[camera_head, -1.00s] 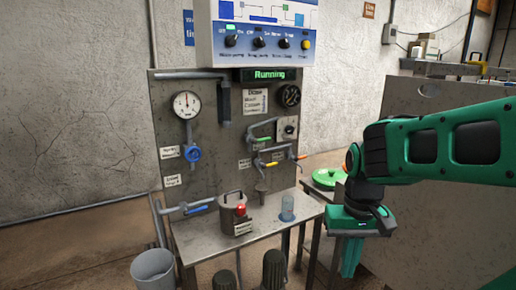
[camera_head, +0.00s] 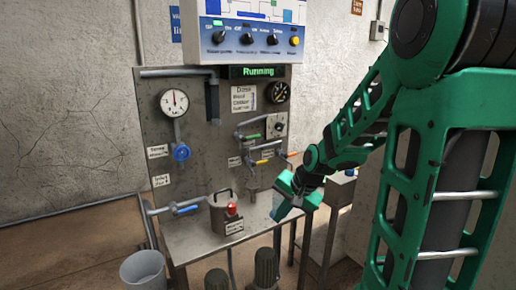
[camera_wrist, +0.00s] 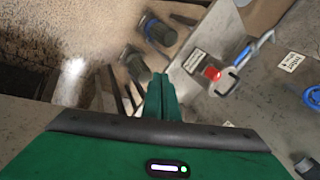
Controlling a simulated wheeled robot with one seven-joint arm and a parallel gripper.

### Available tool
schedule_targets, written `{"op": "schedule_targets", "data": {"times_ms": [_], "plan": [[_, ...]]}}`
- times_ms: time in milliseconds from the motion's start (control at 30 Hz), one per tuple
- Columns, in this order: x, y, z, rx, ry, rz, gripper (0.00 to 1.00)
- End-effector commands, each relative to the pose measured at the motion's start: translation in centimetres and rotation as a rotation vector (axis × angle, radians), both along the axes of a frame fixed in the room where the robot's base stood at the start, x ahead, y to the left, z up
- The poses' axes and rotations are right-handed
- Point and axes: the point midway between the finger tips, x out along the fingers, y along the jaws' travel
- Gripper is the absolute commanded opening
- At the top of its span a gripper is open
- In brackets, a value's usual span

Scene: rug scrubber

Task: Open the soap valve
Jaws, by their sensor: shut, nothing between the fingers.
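Several small lever taps sit on the grey panel (camera_head: 210,130): one with a green handle (camera_head: 252,137), one with a yellow handle (camera_head: 262,162), and an orange-tipped one (camera_head: 291,154) near my arm. A blue handwheel (camera_head: 181,153) is under the gauge, and a blue lever tap (camera_head: 187,210) is at lower left. The labels are too small to read, so I cannot tell which is the soap valve. My gripper (camera_head: 281,208) is shut and empty, in front of the table's right part, below and apart from the taps. Its closed fingers (camera_wrist: 161,97) point forward in the wrist view.
A metal pot with a red knob (camera_head: 231,209) stands on the steel table (camera_head: 190,243), left of my gripper. A grey bucket (camera_head: 143,270) and motors (camera_head: 265,265) are on the floor. My arm covers the right side.

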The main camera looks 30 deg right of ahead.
Motion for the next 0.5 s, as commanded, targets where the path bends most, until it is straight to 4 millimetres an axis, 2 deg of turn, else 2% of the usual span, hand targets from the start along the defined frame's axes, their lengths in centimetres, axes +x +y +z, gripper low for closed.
{"op": "schedule_targets", "data": {"times_ms": [33,100,267,367,500], "plan": [[2.3,0.0,-0.6,0.067,-0.038,-0.058,0.00],[5.6,0.4,-0.8,0.178,-0.108,-0.146,0.00],[12.4,0.5,-0.5,0.489,-0.251,-0.365,0.00],[16.0,-0.2,0.4,0.719,-0.330,-0.512,0.00],[20.0,-3.0,2.1,1.074,-0.423,-0.728,0.00]]}}
